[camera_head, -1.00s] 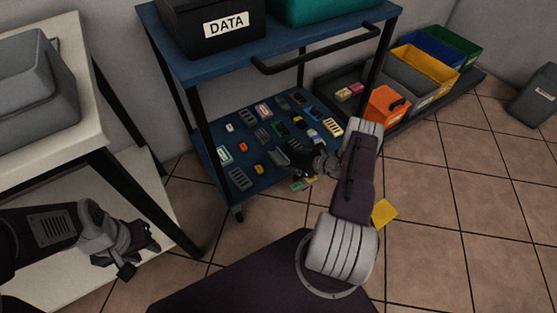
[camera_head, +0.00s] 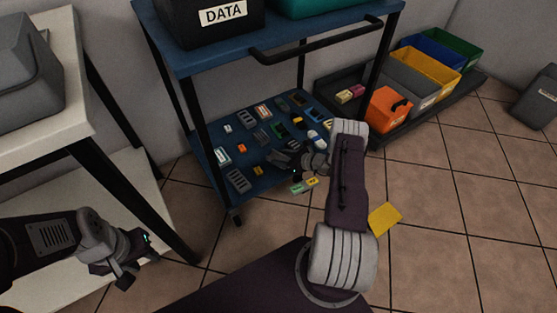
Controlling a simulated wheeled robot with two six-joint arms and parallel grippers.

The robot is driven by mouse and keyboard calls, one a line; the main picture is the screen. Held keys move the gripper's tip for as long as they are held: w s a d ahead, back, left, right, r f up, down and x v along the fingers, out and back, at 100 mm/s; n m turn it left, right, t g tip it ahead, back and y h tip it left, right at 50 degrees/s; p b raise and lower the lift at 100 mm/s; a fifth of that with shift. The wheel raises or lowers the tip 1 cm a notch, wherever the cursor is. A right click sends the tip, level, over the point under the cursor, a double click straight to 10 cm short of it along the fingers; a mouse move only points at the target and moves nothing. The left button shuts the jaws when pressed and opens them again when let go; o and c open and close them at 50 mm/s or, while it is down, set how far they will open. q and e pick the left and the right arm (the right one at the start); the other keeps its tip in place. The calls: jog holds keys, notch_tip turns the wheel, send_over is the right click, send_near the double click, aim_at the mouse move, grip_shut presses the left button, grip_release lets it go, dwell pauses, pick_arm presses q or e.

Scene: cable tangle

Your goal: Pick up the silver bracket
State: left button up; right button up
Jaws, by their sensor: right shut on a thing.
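My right gripper (camera_head: 282,158) is over the lower blue shelf (camera_head: 205,162) of the cart, low among the small parts. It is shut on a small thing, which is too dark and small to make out. I cannot tell for sure which part is the silver bracket. A grey slotted part (camera_head: 238,181) lies near the shelf's front left, and another grey part (camera_head: 262,137) lies further back. My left gripper (camera_head: 136,262) is at the lower left beside the pale table, away from the cart. Its fingers are too dark to tell whether they are open.
Several small coloured parts lie around my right gripper. A black DATA bin (camera_head: 185,30) is on the upper shelf (camera_head: 200,62). The cart's handle (camera_head: 320,52) and posts stand close to my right arm. An orange bin (camera_head: 388,110) and a yellow sheet (camera_head: 384,218) are at right.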

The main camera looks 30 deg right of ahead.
jog(key=shift+r, duration=0.1)
jog(key=shift+r+p, duration=0.35)
jog(key=shift+p, duration=0.05)
jog(key=r+p, duration=0.2)
jog(key=r, duration=0.1)
jog(key=r+p, duration=0.1)
jog(key=shift+s+d+r+p, duration=0.1)
jog(key=shift+s+r+p, duration=0.15)
jog(key=shift+s+p, duration=0.15)
jog(key=s+r+p, duration=0.5)
jog(key=s+p, duration=0.1)
jog(key=s, duration=0.5)
jog(key=shift+d+r, duration=0.2)
jog(key=shift+r, duration=0.15)
